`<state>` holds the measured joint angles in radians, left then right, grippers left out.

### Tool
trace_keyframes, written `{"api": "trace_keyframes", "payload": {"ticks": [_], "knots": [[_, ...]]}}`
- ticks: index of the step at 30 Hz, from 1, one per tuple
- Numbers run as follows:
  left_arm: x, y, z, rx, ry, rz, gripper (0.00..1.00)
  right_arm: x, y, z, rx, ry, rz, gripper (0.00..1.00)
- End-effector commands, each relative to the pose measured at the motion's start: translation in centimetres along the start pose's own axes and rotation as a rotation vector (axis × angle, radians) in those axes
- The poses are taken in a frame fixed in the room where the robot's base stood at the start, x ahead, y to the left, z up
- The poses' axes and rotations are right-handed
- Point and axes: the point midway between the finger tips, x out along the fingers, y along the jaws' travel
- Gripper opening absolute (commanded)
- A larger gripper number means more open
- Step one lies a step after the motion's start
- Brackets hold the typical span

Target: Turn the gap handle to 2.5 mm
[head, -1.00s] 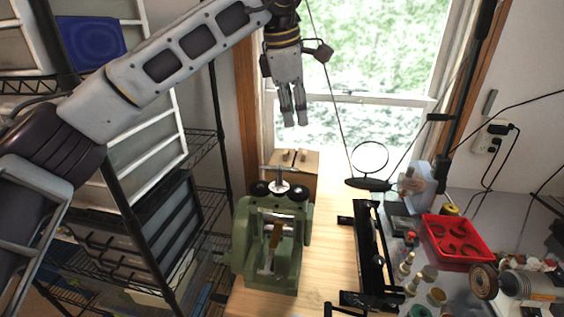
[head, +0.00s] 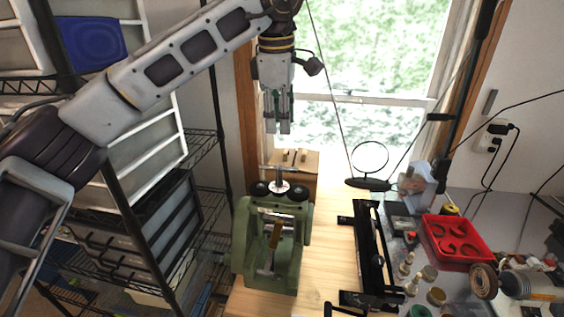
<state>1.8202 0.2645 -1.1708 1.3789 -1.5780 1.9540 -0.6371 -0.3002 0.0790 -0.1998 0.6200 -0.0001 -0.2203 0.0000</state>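The green rolling mill (head: 294,245) stands on the wooden bench. Its gap handle (head: 279,173) is a thin grey bar on a spindle above the round silver plate (head: 279,187), between two black knobs. The bar appears to point toward and away from me; no gap reading is legible. My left gripper (head: 277,130) hangs fingers down above the handle, apart from it. Its two fingers are parallel with a narrow gap between them and nothing visible in it. My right gripper is not in view.
A wooden block (head: 305,160) stands behind the mill by the window. A black frame-like tool (head: 371,250) lies to the right, near a magnifier (head: 370,157) and a red tray (head: 428,236). Wire shelving (head: 205,150) stands left. The bench between mill and black tool is clear.

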Motion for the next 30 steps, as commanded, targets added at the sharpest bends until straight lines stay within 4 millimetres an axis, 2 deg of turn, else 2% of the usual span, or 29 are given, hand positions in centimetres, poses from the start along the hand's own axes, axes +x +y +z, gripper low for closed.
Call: {"api": "trace_keyframes", "payload": {"ticks": [30], "knots": [[12.0,0.0,0.0,-0.002,0.000,-0.001,0.33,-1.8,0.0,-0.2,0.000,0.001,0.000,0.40]]}}
